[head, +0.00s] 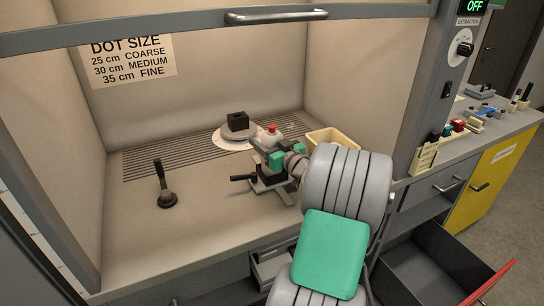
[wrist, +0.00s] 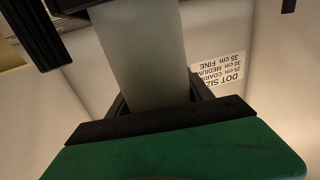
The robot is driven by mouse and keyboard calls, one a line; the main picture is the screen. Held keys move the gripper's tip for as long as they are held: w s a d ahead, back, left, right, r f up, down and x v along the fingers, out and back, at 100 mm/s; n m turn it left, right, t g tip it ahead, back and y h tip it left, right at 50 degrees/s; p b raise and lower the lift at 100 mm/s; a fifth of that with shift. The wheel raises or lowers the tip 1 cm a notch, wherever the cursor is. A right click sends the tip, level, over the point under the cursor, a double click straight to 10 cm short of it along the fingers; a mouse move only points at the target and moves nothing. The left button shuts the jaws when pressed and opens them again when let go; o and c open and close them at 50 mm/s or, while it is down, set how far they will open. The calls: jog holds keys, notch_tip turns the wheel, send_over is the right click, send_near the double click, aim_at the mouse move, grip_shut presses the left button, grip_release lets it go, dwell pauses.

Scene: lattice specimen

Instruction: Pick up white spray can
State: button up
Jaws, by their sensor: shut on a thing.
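The white spray can (head: 270,137), with a red top, is inside the hood at the middle of the head view. My gripper (head: 268,152), green and black, is at the can and hides its lower part. In the wrist view a pale, smooth body, the white spray can (wrist: 140,50), runs between the dark finger parts above the green gripper housing. My gripper is shut on the can. Whether the can's base touches the hood floor is hidden.
A dark block (head: 238,121) sits on a round turntable behind the can. A cream tray (head: 333,139) is to the right, partly behind my arm. A black-handled tool (head: 165,190) stands at left. The hood sash (head: 190,22) crosses above. A drawer (head: 445,262) hangs open at lower right.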

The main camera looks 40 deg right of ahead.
jog(key=shift+r, duration=0.15)
jog(key=shift+c, duration=0.5)
jog(key=shift+r, duration=0.25)
notch_tip(320, 180, up, 3)
jog(key=shift+s+f+b, duration=0.1)
jog(key=shift+b, duration=0.2)
jog(key=s+r, duration=0.5)
jog(key=r, duration=0.1)
jog(key=shift+s+a+b, duration=0.2)
jog(key=shift+s+b, duration=0.15)
jog(key=shift+s, duration=0.05)
jog(key=s+a+r, duration=0.1)
jog(key=s+r, duration=0.2)
jog(key=s, duration=0.5)
jog(key=shift+r+b, duration=0.2)
jog(key=shift+b, duration=0.25)
